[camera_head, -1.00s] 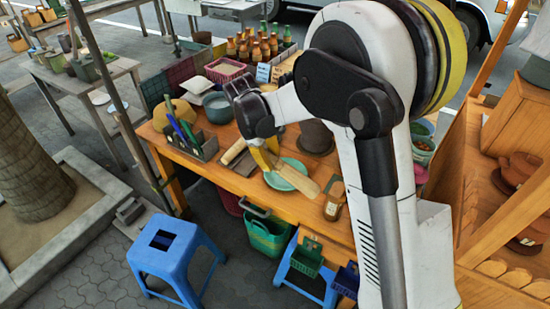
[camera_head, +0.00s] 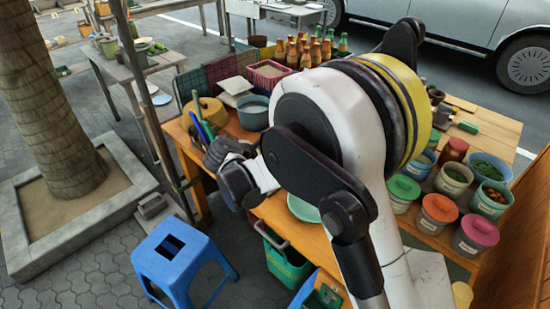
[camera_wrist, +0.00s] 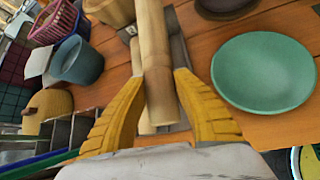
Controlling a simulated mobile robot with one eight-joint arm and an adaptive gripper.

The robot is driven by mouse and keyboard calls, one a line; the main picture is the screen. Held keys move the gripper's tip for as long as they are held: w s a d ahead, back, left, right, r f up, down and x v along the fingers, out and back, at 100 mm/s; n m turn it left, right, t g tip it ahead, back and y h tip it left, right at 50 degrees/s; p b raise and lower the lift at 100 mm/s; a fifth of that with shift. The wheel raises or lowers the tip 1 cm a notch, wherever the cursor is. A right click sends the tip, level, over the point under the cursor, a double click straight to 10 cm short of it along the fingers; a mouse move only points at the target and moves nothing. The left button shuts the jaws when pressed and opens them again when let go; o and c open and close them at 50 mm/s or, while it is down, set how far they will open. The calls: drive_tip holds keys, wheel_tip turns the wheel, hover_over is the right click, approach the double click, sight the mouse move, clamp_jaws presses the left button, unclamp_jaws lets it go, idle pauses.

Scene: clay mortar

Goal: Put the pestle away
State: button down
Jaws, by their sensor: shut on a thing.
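The pestle (camera_wrist: 155,60) is a pale wooden cylinder between the yellow fingers of my gripper (camera_wrist: 161,78) in the wrist view. The gripper is shut on it, over the orange wooden table. Another pale wooden piece (camera_wrist: 146,126) and a grey edge (camera_wrist: 180,52) show behind the pestle; whether they touch it I cannot tell. A dark brown round thing (camera_wrist: 225,5), possibly the mortar, is cut off at the top edge. In the head view my arm hides the fingers and the pestle.
A green plate (camera_wrist: 265,72) lies right of my gripper. A blue bowl (camera_wrist: 76,60), a pink basket (camera_wrist: 55,22) and a yellow round thing (camera_wrist: 46,110) are to the left. Bottles (camera_head: 305,50) stand at the back, lidded tubs (camera_head: 438,212) to the right. A blue stool (camera_head: 178,262) stands in front.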

drive_tip(key=shift+f+b, duration=2.2)
drive_tip(key=shift+f, duration=2.1)
drive_tip(key=c, duration=1)
unclamp_jaws()
drive_tip(key=shift+s, duration=0.1)
drive_tip(key=shift+f, duration=0.1)
drive_tip(key=shift+c, duration=1)
drive_tip(key=shift+o, duration=0.3)
drive_tip(key=shift+d, duration=0.1)
